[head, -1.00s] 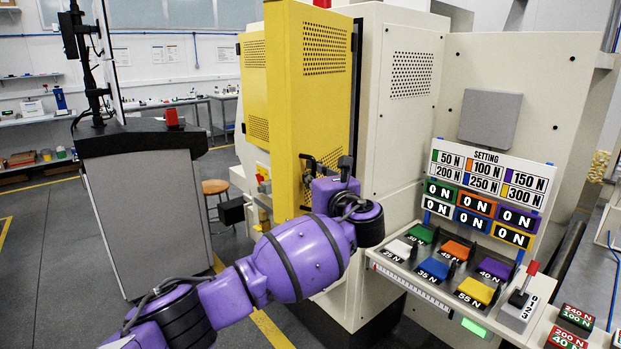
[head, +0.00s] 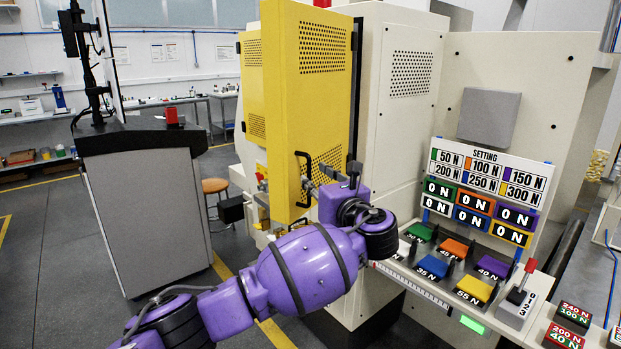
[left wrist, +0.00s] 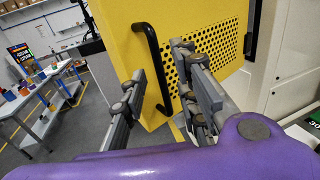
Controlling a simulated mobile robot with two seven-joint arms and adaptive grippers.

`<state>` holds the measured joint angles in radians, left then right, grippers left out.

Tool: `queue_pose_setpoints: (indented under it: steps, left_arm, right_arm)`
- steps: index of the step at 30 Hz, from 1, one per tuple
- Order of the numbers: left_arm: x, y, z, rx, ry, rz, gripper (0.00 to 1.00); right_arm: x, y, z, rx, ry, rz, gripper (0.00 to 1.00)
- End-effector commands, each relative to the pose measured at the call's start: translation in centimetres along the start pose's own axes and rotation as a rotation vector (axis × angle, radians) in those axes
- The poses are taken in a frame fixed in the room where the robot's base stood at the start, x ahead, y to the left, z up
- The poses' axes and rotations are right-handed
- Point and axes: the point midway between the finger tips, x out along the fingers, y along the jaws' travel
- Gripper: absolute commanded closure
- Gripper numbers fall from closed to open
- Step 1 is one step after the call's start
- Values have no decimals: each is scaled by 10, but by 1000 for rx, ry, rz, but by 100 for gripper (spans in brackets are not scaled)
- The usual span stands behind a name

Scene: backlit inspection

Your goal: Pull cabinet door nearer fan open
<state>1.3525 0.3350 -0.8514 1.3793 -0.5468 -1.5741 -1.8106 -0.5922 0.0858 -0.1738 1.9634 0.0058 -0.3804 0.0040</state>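The yellow cabinet door (head: 325,110) has perforated patches and a black bar handle (head: 299,200). It stands swung out from the pale cabinet. A second yellow perforated panel (head: 251,85) shows behind it to the left. My left gripper (head: 311,189) is close to the handle, with its arm reaching in from the lower left. In the left wrist view its two grey fingers (left wrist: 158,62) are spread apart, with the handle (left wrist: 154,60) seen between them; contact cannot be told. I cannot make out a fan. My right gripper is out of view.
A sloped panel with coloured push buttons (head: 432,267) and a lever (head: 522,285) juts out at the right, near my left forearm. A grey console (head: 150,215) stands at the left.

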Motion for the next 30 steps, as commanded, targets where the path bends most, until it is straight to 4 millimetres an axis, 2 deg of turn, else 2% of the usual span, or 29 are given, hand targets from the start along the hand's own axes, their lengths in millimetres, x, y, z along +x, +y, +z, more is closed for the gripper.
queue_pose_setpoints:
  steps: [1,6,12,25,28,30]
  left_arm:
    - [-13,-1,-1,-1,2,-5,72]
    - [-47,0,-2,0,2,-3,72]
    - [-73,0,-2,2,3,0,72]
    - [-79,1,-2,-1,2,2,72]
    - [-79,-2,-1,-53,-1,-9,72]
    - [-79,-11,0,-133,-3,-50,72]
  right_arm:
    - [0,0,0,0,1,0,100]
    - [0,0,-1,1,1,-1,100]
    - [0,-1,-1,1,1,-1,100]
    - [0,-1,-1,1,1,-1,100]
    - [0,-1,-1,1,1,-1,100]
    - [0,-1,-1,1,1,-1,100]
